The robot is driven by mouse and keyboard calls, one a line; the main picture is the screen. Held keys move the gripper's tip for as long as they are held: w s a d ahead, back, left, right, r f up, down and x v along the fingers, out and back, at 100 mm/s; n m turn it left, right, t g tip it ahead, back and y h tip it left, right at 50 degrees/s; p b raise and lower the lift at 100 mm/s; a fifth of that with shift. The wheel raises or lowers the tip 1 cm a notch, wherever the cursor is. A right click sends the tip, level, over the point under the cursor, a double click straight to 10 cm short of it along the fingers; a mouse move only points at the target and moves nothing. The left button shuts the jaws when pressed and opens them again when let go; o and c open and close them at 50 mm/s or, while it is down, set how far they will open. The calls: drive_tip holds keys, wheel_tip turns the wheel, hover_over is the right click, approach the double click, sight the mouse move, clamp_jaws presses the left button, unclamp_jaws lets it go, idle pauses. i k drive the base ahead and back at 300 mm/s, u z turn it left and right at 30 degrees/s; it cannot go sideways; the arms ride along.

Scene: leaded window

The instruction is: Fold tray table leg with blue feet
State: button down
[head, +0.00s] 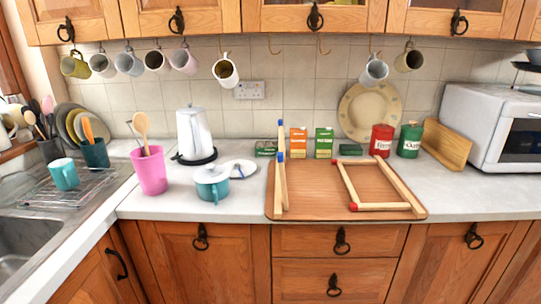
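A wooden tray table (315,195) lies underside up on the counter. Its leg with blue feet (281,175) stands upright at the left end, seen nearly edge-on. One blue foot (281,155) is at the top of the nearer post, and another shows above it on the farther post. The other leg, with red feet (353,207), lies flat over the right part of the board. My gripper is not in view.
Mugs hang above. A pink utensil cup (149,171) is farther left; counter right of the tray is clear.

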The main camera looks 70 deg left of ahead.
sight(282, 154)
drive_tip(key=u, duration=2.2)
drive_tip(key=i, duration=1.2)
